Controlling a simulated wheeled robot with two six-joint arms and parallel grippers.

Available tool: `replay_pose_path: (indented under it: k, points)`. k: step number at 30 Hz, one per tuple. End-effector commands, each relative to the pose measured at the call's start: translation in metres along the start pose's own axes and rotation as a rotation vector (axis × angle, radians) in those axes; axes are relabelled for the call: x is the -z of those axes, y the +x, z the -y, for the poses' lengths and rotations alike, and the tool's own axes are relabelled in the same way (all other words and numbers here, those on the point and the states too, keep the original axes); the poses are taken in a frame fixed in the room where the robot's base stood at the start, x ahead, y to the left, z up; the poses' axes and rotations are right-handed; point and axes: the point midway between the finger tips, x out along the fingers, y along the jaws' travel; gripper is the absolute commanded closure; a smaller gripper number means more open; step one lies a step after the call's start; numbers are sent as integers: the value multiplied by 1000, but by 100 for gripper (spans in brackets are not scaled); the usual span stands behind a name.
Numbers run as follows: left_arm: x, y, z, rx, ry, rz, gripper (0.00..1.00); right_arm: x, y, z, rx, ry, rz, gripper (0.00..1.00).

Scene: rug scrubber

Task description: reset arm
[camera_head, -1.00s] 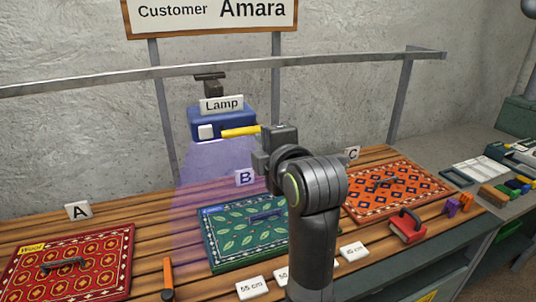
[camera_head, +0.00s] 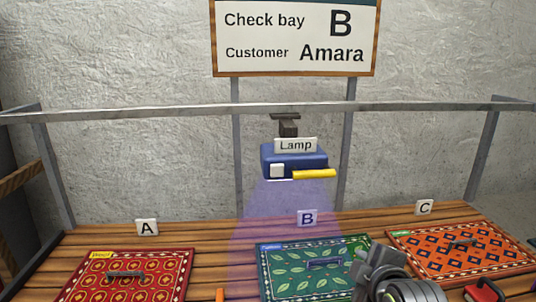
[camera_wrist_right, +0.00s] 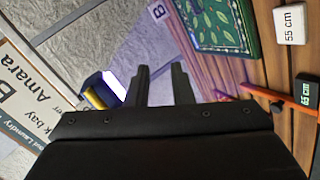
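My right gripper (camera_wrist_right: 161,70) shows in the right wrist view with its two dark fingers apart and nothing between them. In the head view, part of my right arm (camera_head: 396,284) stands at the bottom edge, in front of the right part of the green rug (camera_head: 285,273). The arm hides that corner of the rug; its fingertips are hard to make out there. My left gripper is in neither view.
A blue lamp (camera_head: 300,160) with a yellow handle (camera_head: 314,174) shines purple light over bay B. A red rug (camera_head: 110,284) lies left, an orange rug (camera_head: 480,240) right. A rail (camera_head: 180,109) crosses behind. The sign (camera_head: 295,40) reads bay B, Amara.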

Motion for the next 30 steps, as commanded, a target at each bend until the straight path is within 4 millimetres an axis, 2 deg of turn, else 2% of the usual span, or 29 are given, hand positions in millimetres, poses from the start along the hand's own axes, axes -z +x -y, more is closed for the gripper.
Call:
replay_pose_path:
  k: [1,5,8,15,21,27,28,30]
  points:
    - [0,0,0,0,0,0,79,-21,3,23,42,65,39,79]
    - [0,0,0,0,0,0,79,-66,2,76,130,253,133,79]
    - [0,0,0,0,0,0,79,-100,-6,117,186,394,217,79]
    - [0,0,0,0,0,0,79,-171,-48,209,283,718,443,79]
    - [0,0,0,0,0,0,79,-210,-91,262,314,918,611,79]
    - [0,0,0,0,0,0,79,-237,-132,300,320,1067,757,79]
    - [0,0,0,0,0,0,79,-240,-136,305,320,1084,775,79]
    - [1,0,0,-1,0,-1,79,-245,-117,315,326,1080,771,79]
